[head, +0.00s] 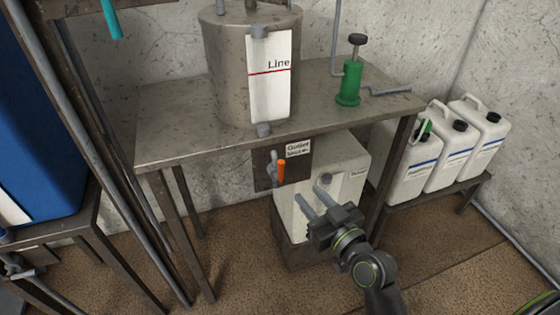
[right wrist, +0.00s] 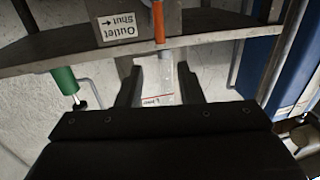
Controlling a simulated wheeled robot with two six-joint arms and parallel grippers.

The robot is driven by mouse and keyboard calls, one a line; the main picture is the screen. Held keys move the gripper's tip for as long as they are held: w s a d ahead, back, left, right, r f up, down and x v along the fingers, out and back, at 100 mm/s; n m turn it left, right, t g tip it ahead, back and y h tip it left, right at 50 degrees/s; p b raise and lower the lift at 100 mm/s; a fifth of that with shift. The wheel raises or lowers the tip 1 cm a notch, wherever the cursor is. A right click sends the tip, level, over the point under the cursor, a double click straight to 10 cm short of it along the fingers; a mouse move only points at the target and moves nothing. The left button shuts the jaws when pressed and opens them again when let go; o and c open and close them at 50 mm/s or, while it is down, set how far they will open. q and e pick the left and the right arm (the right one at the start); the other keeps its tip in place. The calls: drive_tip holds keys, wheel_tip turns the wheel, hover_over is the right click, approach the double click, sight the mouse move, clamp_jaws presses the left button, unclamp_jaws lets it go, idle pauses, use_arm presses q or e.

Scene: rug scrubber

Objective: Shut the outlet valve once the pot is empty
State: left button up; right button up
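The steel pot (head: 225,65) stands on the metal table. A white panel (head: 270,95) marked "Line" with a red line is on its front; I cannot tell the pot's contents. Below the table edge is the outlet valve, with a grey body and an orange handle (head: 281,170) that hangs upright. An "Outlet Shut" sign (head: 298,148) with an arrow is beside it. My right gripper (head: 315,203) is open and empty, below and right of the handle, apart from it. In the right wrist view, the handle (right wrist: 158,20) shows beyond the parted fingers. My left gripper is not in view.
A white container (head: 345,160) stands under the table behind my right gripper. A green pump (head: 350,85) is on the table (head: 170,130). White jugs (head: 450,150) fill a low bench at right. A blue tank (head: 35,120) and metal posts stand at left.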

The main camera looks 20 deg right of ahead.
sight(283, 165)
drive_tip(key=p+x, duration=0.2)
drive_tip(key=x, duration=1.1)
drive_tip(key=shift+w+a+f, duration=0.1)
drive_tip(key=shift+w, duration=0.15)
drive_tip(key=shift+c, duration=0.3)
clamp_jaws()
